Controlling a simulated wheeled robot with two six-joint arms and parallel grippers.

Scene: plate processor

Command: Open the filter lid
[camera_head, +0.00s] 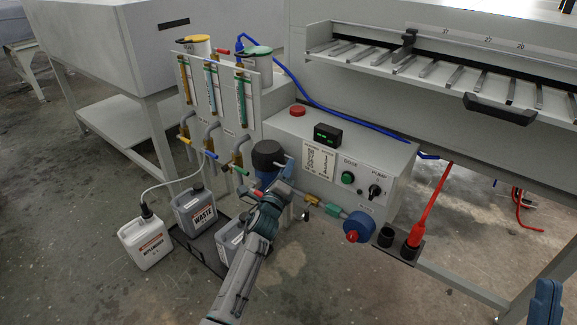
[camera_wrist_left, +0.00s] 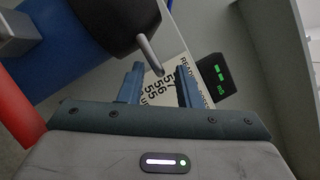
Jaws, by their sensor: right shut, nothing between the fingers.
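The filter has a dark round lid (camera_head: 268,152) on a blue body and stands at the left end of the grey control box in the head view. In the left wrist view the dark lid (camera_wrist_left: 105,18) fills the top left, with a grey metal handle (camera_wrist_left: 150,55) sticking out of it. My left gripper (camera_head: 283,185) is just in front of the filter. Its two blue fingers (camera_wrist_left: 158,82) are apart, and the handle's tip shows between them in the picture; I cannot tell the depth gap. My right gripper (camera_head: 546,302) shows partly at the bottom right, shut and empty.
The control box (camera_head: 335,150) has a display (camera_head: 327,135), a green button (camera_head: 347,178) and a pump knob (camera_head: 375,191). Waste and replenisher bottles (camera_head: 146,243) stand on the floor at left. Tubes and valves (camera_head: 212,100) rise behind the filter.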

